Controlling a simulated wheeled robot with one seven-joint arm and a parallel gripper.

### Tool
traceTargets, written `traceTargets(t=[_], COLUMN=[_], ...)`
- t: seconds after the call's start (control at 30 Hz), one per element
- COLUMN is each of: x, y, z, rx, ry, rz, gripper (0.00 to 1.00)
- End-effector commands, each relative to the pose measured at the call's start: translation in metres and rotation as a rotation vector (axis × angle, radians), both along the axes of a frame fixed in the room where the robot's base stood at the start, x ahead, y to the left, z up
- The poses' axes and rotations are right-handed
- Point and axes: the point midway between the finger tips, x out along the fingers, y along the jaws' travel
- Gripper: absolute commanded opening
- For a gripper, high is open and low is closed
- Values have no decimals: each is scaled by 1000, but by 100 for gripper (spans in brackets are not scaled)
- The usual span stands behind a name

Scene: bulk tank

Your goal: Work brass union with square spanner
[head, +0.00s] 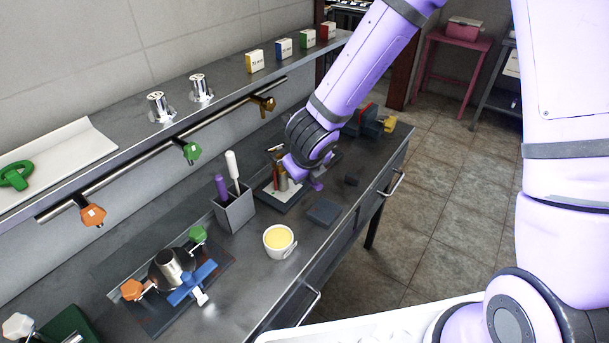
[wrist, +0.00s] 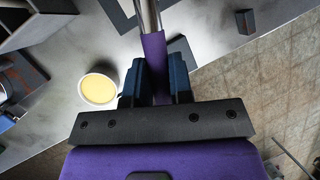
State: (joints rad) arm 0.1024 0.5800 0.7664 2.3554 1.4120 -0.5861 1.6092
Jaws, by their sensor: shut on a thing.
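My gripper (head: 292,172) is low over the back half of the bench, beside a dark tray holding a white sheet. In the wrist view my gripper (wrist: 155,82) is shut on the purple handle (wrist: 155,55) of a tool with a bright metal shaft. The shaft runs out of the top edge, so its tip is hidden and I cannot tell whether it is a square spanner. A brass-coloured upright piece (head: 282,181) shows next to my gripper, partly covered. A brass-brown fitting (head: 264,103) sits on the wall rail. I cannot tell which is the union.
A grey holder (head: 236,211) has purple and white handles standing in it. A white cup of yellow stuff (head: 278,241) is in front; it also shows in the wrist view (wrist: 98,89). A clamp fixture (head: 172,268) is at the front left. Dark blocks (head: 323,212) lie near the bench edge.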

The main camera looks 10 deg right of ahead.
Motion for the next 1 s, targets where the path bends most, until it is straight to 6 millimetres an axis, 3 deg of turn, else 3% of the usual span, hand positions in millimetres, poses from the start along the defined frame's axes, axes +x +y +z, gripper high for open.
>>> traceTargets(t=[0.7, 1.0], x=[0, 0], y=[0, 0], z=[30, 32], rx=[0, 0], ry=[-1, -1], rz=[-1, 0], gripper=[0, 0])
